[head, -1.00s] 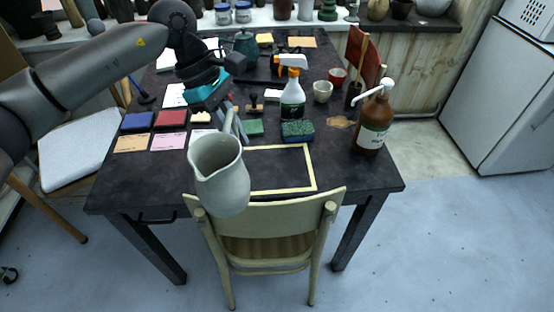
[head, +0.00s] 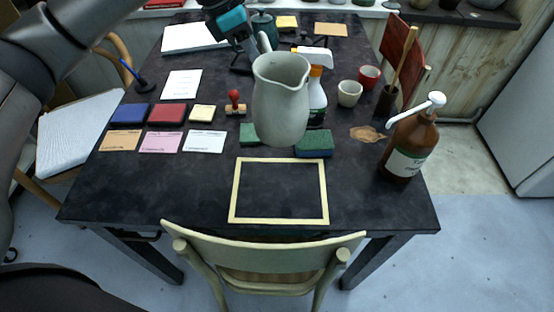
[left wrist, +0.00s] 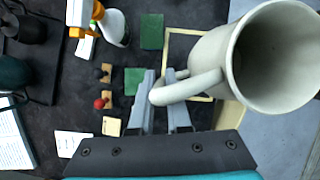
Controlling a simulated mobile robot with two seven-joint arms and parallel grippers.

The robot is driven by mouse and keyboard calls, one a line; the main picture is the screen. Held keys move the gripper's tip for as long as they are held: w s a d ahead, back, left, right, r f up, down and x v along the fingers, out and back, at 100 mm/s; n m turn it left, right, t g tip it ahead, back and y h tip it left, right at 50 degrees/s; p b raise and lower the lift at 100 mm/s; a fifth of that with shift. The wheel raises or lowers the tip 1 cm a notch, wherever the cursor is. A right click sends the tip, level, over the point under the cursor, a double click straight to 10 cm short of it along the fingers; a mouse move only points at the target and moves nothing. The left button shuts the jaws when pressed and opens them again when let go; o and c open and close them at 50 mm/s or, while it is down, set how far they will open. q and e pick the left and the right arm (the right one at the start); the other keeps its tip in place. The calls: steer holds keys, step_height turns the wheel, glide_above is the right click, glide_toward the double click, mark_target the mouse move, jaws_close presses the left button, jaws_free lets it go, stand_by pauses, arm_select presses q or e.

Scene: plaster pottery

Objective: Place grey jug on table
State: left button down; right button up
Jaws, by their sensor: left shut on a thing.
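The grey jug (head: 281,100) is upright in the head view, held above the dark table (head: 190,190), beyond the pale yellow frame outline (head: 234,192) marked on the tabletop. My left gripper (head: 261,40) comes in from behind the jug. In the left wrist view the gripper (left wrist: 160,100) is shut on the jug's handle, and the jug (left wrist: 215,52) shows its open mouth at the right. The jug hides part of the spray bottle and the sponges behind it. My right gripper is not in view.
A brown pump bottle (head: 408,145) stands at the table's right edge. Sponges (head: 314,146), a spray bottle (head: 317,100), cups (head: 349,93) and a stamp (head: 235,104) stand beyond the outline. A chair (head: 262,250) is at the front edge. The outline's inside is bare.

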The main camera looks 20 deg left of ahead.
arm_select(q)
steer(key=shift+s+f+b, duration=0.1)
steer(key=shift+f+b, duration=1.95)
steer(key=shift+f, duration=7.25)
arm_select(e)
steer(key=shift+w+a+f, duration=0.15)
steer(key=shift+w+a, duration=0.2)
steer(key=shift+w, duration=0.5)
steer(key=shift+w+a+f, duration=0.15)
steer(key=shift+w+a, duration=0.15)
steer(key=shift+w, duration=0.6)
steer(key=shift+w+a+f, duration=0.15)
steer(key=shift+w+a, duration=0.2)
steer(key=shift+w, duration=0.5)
arm_select(q)
steer(key=shift+f, duration=0.15)
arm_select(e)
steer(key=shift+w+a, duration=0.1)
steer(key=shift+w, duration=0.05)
arm_select(q)
steer(key=c, duration=1.2)
jaws_free()
steer(key=shift+c, duration=0.2)
steer(key=o, duration=0.4)
steer(key=shift+c, duration=0.2)
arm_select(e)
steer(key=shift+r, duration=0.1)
